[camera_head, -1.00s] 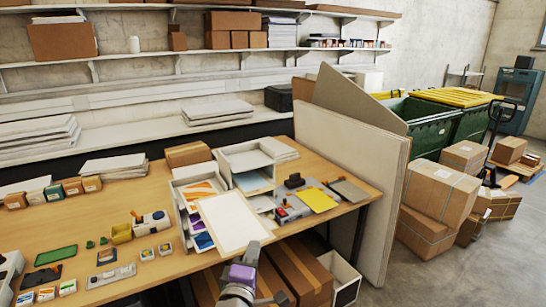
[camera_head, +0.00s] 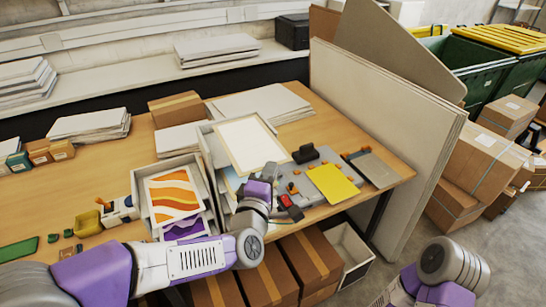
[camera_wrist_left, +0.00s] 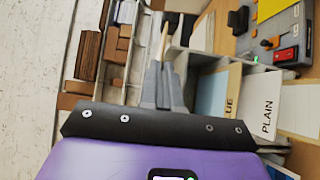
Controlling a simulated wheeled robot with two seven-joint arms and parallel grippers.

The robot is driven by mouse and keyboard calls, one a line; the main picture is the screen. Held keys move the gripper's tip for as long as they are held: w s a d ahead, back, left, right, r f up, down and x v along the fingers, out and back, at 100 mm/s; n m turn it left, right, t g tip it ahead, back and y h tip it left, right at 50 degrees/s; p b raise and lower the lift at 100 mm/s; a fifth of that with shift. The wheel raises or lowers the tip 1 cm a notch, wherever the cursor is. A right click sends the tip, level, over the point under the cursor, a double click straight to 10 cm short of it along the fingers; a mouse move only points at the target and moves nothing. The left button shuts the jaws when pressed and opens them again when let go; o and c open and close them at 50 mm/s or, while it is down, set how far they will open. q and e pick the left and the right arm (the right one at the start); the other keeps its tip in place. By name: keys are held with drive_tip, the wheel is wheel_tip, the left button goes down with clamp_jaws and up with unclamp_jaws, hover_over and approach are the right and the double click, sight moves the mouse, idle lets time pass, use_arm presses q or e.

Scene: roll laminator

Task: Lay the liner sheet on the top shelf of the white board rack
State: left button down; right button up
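The liner sheet (camera_head: 247,146), pale with a tan border, is tilted over the upper part of the white board rack's right-hand bay (camera_head: 213,160). I cannot tell whether it touches the rack. My left gripper (camera_head: 270,172) is at the sheet's near edge, its fingers largely hidden by the wrist. In the left wrist view the grey fingers (camera_wrist_left: 164,85) are close together on the thin, edge-on sheet (camera_wrist_left: 164,42). The rack's lower shelves show there beside cards, one reading PLAIN (camera_wrist_left: 262,102). My right arm is at the lower right, its gripper out of frame.
A left-hand bay holds an orange-patterned sheet (camera_head: 174,194). To the right lie a yellow sheet (camera_head: 333,184), a grey device with a red switch (camera_head: 285,200) and a grey plate (camera_head: 374,170). Large boards (camera_head: 385,130) lean at the table's right end. Cardboard boxes (camera_head: 312,260) are underneath.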

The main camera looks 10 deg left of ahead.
use_arm(q)
drive_tip(key=shift+w+a+f+b, duration=0.35)
drive_tip(key=shift+w+a+f, duration=0.35)
drive_tip(key=shift+w, duration=0.2)
drive_tip(key=shift+w+a+f+b, duration=0.3)
drive_tip(key=shift+w+a+f, duration=0.25)
drive_tip(key=shift+w+a, duration=0.3)
drive_tip(key=f+b, duration=0.1)
drive_tip(key=b, duration=0.1)
drive_tip(key=f+b, duration=0.2)
drive_tip(key=shift+d, duration=0.2)
use_arm(e)
drive_tip(key=f, duration=0.5)
drive_tip(key=shift+s+f, duration=0.2)
drive_tip(key=shift+f, duration=0.05)
use_arm(q)
drive_tip(key=shift+f+b, duration=0.15)
drive_tip(key=shift+b, duration=0.55)
use_arm(e)
drive_tip(key=shift+f, duration=0.6)
use_arm(q)
drive_tip(key=c, duration=1.3)
unclamp_jaws()
drive_tip(key=shift+s+a+b, duration=0.25)
drive_tip(key=shift+s, duration=1.65)
drive_tip(key=shift+s+a+b, duration=0.2)
drive_tip(key=shift+s, duration=1.7)
use_arm(e)
drive_tip(key=shift+f, duration=0.4)
